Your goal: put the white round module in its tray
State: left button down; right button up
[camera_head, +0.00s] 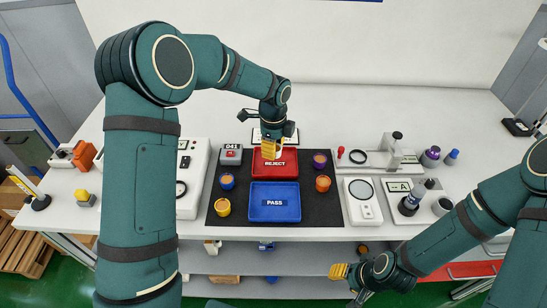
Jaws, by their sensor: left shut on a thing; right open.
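My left gripper (268,150) reaches in from behind and points down over the back edge of the red REJECT tray (285,173). I cannot pick out the white round module anywhere else in view. The blue PASS tray (274,217) stands in front of the red tray and looks empty. My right gripper (345,283) is open, low in front of the table's front edge, away from the trays.
On the dark mat (243,222) stand round modules: blue (227,184), yellow (222,210), orange (322,187) and purple (319,163). A counter (231,157) stands at the back left. White devices flank the mat, one with a round plate (361,190). The back of the table is clear.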

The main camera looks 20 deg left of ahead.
aim_at(273, 163)
pick_arm(q)
jog(key=shift+f+b, duration=0.3)
jog(key=shift+f, duration=1.6)
jog(key=shift+f, duration=0.1)
jog(key=c, duration=0.6)
grip_release()
notch_tip(273, 163, up, 12)
jog(key=shift+r+p, duration=0.15)
jog(key=shift+p, duration=1)
